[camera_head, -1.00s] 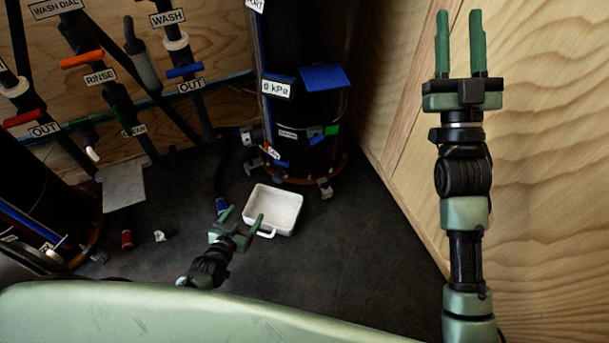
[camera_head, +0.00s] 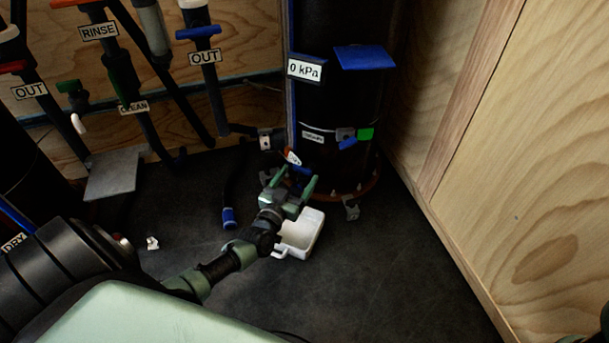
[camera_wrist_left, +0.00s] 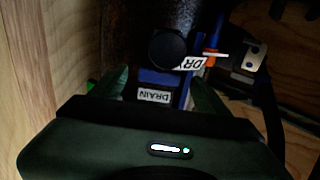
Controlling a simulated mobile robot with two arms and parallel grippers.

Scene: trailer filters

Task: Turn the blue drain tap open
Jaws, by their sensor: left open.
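The blue drain tap (camera_head: 300,169) sits low on the front of the black cylinder (camera_head: 337,105), mostly behind my left gripper (camera_head: 292,180). In the left wrist view a blue bar (camera_wrist_left: 160,77) lies between the fingers, with a DRAIN label (camera_wrist_left: 153,96) and a round black knob (camera_wrist_left: 166,48) close by. My left gripper (camera_wrist_left: 160,78) is open, its two green fingers on either side of the blue bar. I cannot tell whether they touch it.
A white tray (camera_head: 313,222) stands on the dark floor under my left wrist. A blue cap (camera_head: 229,218) lies left of the tray. Plywood wall (camera_head: 540,130) at right; labelled pipes at left. Floor right of the tray is clear.

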